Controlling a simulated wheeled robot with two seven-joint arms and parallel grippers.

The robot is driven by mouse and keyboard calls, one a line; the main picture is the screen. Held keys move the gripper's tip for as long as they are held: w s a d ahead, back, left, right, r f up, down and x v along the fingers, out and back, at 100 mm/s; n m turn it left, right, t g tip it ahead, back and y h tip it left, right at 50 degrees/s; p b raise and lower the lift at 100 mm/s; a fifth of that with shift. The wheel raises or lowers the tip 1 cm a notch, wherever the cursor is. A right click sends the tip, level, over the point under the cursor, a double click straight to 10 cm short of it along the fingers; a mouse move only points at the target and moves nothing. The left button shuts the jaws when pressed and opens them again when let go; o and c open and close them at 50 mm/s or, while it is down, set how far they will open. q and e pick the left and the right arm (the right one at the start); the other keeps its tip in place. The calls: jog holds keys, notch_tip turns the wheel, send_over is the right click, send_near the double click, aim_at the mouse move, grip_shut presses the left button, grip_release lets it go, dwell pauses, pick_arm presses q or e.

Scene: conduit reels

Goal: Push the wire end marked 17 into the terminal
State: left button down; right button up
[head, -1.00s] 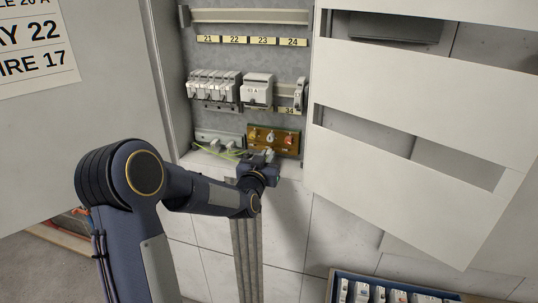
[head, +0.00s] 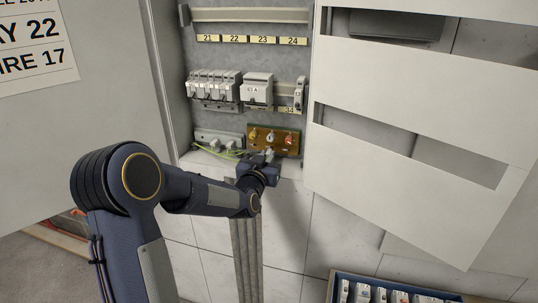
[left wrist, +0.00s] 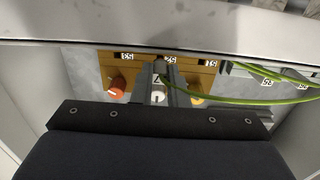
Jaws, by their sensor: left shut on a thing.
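My left gripper (head: 266,157) is at the lower edge of the brown terminal panel (head: 290,151) in the cabinet. In the left wrist view its two narrow fingers (left wrist: 158,82) are close together, shut on a green-yellow wire (left wrist: 205,99). The wire leaves the fingers to the right and also shows in the head view (head: 228,154). The wire's tip and any mark 17 are hidden or too small to read. The panel carries orange, white and red knobs, with labels that appear upside down in the wrist view. I cannot tell whether the wire end touches a terminal.
A pale terminal row (head: 215,138) sits left of the panel. Breakers (head: 214,88) and a larger module (head: 257,88) are above it. The open white cover (head: 420,120) stands at the right. A blue-edged tray of parts (head: 400,290) is below. A sheet (head: 35,45) reads "WIRE 17".

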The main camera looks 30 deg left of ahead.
pick_arm(q)
jog(key=shift+w+a, duration=0.15)
jog(key=shift+w, duration=0.55)
dwell(0.7)
jog(key=c, duration=1.3)
grip_release()
jog(key=shift+c, duration=0.2)
jog(key=shift+s, duration=0.1)
jog(key=s+d+g+h+p, duration=0.2)
jog(key=s+d+g, duration=0.2)
jog(key=s, duration=0.9)
jog(key=s+d+r+g+h+p, duration=0.1)
jog(key=s+d+g+h+p, duration=0.2)
jog(key=s+d, duration=0.4)
jog(key=s+d+m+g+h+p, duration=0.1)
jog(key=s+d+g+h+p, duration=0.2)
jog(key=s, duration=1.6)
jog(key=d+g, duration=0.1)
jog(key=d, duration=0.2)
jog(key=shift+r+g, duration=0.3)
jog(key=shift+g, duration=0.1)
